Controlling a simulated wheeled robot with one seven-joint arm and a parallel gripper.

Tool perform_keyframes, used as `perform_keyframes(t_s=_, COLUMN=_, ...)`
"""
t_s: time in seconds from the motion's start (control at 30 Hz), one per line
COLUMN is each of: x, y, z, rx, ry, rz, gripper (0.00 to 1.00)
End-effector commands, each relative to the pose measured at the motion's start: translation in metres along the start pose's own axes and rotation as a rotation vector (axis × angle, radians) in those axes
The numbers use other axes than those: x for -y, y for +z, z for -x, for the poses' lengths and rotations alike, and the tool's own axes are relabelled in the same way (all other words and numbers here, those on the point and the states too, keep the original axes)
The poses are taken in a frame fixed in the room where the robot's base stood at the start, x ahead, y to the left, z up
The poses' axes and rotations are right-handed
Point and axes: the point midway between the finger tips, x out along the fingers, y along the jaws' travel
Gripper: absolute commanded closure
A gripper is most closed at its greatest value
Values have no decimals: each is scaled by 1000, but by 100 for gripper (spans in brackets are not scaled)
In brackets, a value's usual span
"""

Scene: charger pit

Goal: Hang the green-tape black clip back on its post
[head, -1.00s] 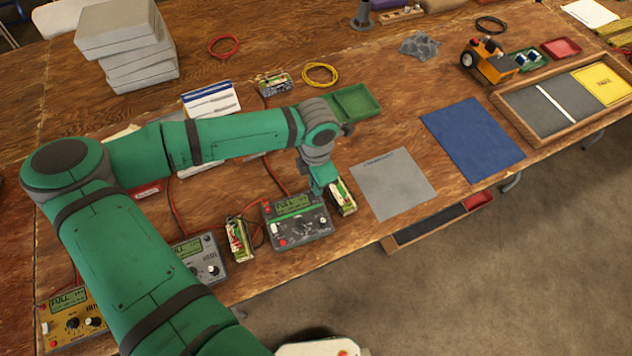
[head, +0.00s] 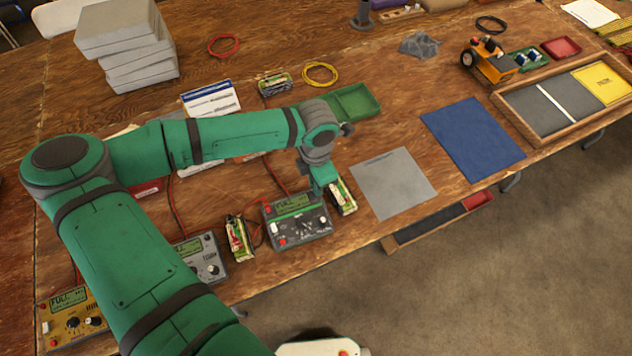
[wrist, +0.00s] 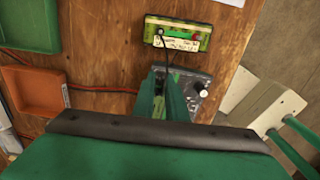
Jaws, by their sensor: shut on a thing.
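My gripper (head: 318,190) is over the back right part of the dark grey charger (head: 297,226), beside a battery pack (head: 342,198). In the wrist view my gripper (wrist: 163,98) has its green fingers closed on a small dark piece, the black clip (wrist: 158,87). A thin black lead runs from the clip up to the battery pack (wrist: 178,34). The fingers cover most of the clip, and I cannot make out its green tape. The charger's knob side (wrist: 199,92) shows right of the fingers. The post is hidden or too small to tell.
Another battery pack (head: 238,238) and a smaller grey charger (head: 203,262) stand to the left. A yellow charger (head: 72,318) is at the lower left. Red leads cross the table behind. A green tray (head: 354,104) lies behind, and a grey mat (head: 393,183) lies flat to the right.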

Motion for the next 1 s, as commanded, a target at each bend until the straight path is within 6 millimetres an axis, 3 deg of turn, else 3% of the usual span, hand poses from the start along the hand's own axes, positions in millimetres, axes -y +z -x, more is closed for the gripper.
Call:
perform_keyframes(t_s=0.2, x=0, y=0, z=0, rx=0, ry=0, rz=0, gripper=100)
perform_keyframes(t_s=0.23, x=0, y=0, z=0, rx=0, ry=0, rz=0, gripper=83)
perform_keyframes(t_s=0.3, x=0, y=0, z=0, rx=0, ry=0, rz=0, gripper=66)
perform_keyframes(t_s=0.8, x=0, y=-1, z=0, rx=0, ry=0, rz=2, gripper=66)
perform_keyframes(t_s=0.87, x=0, y=-1, z=0, rx=0, ry=0, rz=1, gripper=58)
perform_keyframes(t_s=1.0, x=0, y=-1, z=0, rx=0, ry=0, rz=1, gripper=58)
